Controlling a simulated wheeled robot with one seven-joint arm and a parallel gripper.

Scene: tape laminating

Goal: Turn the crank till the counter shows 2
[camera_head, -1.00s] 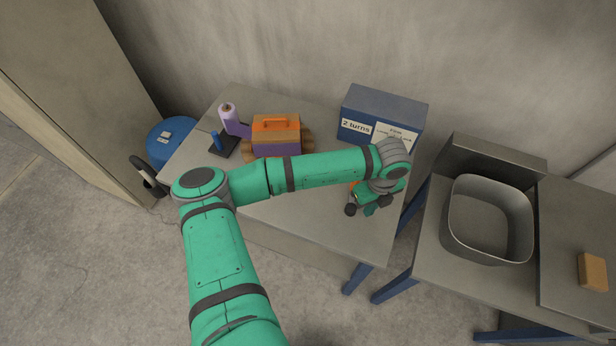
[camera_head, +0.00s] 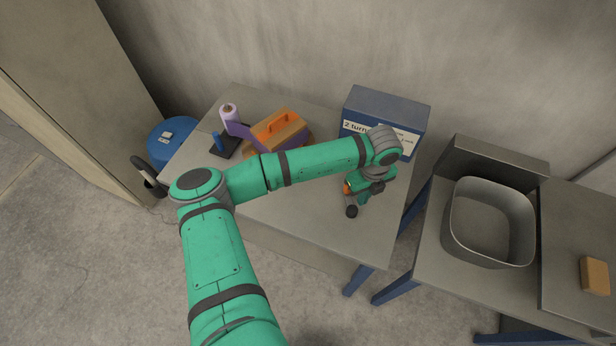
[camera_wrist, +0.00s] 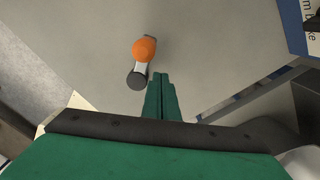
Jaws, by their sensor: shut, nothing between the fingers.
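My gripper (camera_head: 364,197) is over the right part of the table, with its two green fingers together and nothing between them. In the wrist view the fingertips (camera_wrist: 160,76) are beside an orange ball (camera_wrist: 144,49) joined by a pale link to a dark round end (camera_wrist: 136,79); this looks like the crank. They look apart from it. In the head view the orange ball (camera_head: 347,187) is partly hidden by my wrist, and the dark end (camera_head: 352,211) shows below it. I see no counter digits.
An orange, brown and purple box (camera_head: 278,131) with a handle sits behind my arm, next to a tape roll on a stand (camera_head: 229,114). A blue box (camera_head: 388,105) carries a partly covered "2 turns" label. A grey bin (camera_head: 462,220) stands right. The table front is clear.

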